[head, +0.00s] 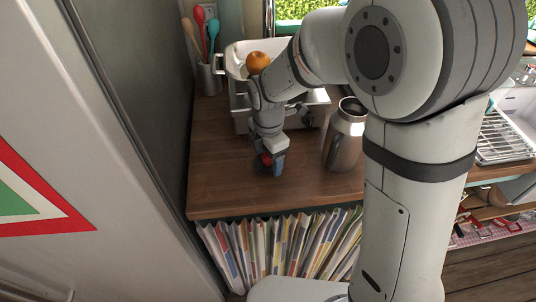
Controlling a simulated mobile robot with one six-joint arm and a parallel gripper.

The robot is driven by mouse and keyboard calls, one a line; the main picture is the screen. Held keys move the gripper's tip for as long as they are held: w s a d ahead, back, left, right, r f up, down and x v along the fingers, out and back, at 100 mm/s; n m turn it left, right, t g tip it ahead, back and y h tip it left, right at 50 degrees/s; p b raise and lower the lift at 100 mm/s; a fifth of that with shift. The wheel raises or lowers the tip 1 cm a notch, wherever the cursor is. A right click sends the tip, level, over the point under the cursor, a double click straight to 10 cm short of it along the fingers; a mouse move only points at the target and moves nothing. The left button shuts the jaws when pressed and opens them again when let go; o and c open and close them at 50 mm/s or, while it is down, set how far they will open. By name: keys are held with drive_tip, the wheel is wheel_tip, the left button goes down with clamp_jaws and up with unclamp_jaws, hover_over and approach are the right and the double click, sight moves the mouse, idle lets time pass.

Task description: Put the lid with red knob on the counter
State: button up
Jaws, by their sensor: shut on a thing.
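The lid with red knob shows only as a small red patch, its knob (265,159), between the fingers of my gripper (272,164). I cannot make out the rest of the lid; it may be hidden or see-through. My gripper points down and is shut on the red knob. It is over the front left part of the wooden counter (222,175). Whether the lid touches the counter top cannot be told from this view.
A steel tumbler (344,140) stands right of my gripper. Behind are a white container (238,54), an orange (258,62) and a utensil holder (209,79). A tall grey cabinet (85,110) bounds the left. The counter's left front is clear.

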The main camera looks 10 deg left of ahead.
drive_tip(key=shift+f, duration=0.25)
idle(0.4)
drive_tip(key=o, duration=1)
drive_tip(key=shift+o, duration=0.2)
wheel_tip(320, 180, up, 8)
drive_tip(key=shift+f+b, duration=0.1)
drive_tip(key=shift+b, duration=0.4)
drive_tip(key=shift+c, duration=0.4)
clamp_jaws()
idle(0.3)
